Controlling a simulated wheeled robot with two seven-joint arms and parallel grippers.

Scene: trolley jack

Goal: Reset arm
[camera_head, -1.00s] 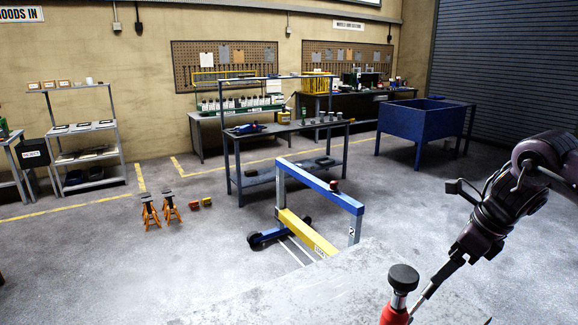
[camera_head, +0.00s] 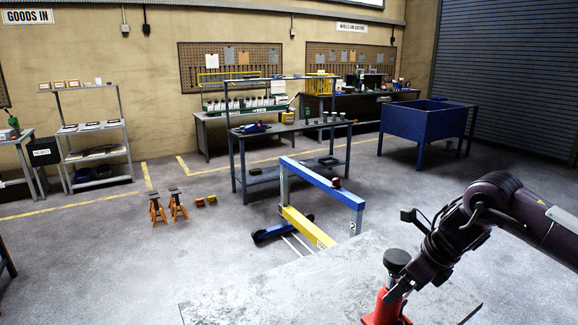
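A red jack part (camera_head: 384,312) with a round black pad (camera_head: 396,258) on top stands at the bottom right, cut off by the lower edge of the head view. My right arm comes in from the right. Its gripper (camera_head: 393,292) is at the red part, just below the black pad. It overlaps the red part in the picture, and I cannot tell whether it touches or grips it. The fingers are too small and dark to show their opening. My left gripper is not in view.
A grey worn slab (camera_head: 275,290) fills the foreground. Beyond it stand a blue and yellow frame (camera_head: 325,182), orange jack stands (camera_head: 157,210), a workbench (camera_head: 290,128), a blue bin (camera_head: 424,124) and a shelf rack (camera_head: 92,153). The floor at left is mostly clear.

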